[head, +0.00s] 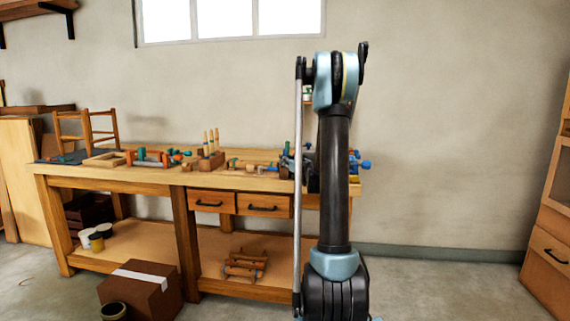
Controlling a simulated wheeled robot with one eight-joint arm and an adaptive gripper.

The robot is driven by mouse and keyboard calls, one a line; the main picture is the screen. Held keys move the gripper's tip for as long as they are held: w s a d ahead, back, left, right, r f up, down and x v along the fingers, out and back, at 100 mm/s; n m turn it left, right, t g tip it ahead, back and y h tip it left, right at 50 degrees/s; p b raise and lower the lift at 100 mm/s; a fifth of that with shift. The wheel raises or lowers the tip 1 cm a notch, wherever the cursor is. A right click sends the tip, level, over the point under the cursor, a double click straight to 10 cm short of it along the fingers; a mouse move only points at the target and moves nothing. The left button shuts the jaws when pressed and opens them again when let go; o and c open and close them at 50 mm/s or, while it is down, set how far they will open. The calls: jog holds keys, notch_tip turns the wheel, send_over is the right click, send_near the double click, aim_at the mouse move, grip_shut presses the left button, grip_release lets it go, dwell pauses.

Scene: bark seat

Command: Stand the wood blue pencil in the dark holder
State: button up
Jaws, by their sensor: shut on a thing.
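My gripper does not show; my raised arm stands at the right of centre in the head view and hides what is behind it. I cannot make out the blue pencil anywhere in this view. I cannot pick out the dark holder with certainty either. Something dark shows on the bench's right end, just left of my arm, too covered to identify. The wooden workbench (115,168) stands against the wall, with several small tools on its top.
Slim upright tools (211,141) stand in a wooden block on the bench. A small wooden chair frame (88,131) is at the bench's left. A cardboard box (142,291) sits on the floor in front. A wooden cabinet (547,262) stands far right. Floor between arm and cabinet is clear.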

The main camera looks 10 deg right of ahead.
jog(key=shift+f, duration=0.25)
dwell(0.5)
jog(key=o, duration=1.2)
jog(key=shift+c, duration=0.2)
jog(key=shift+r, duration=3.5)
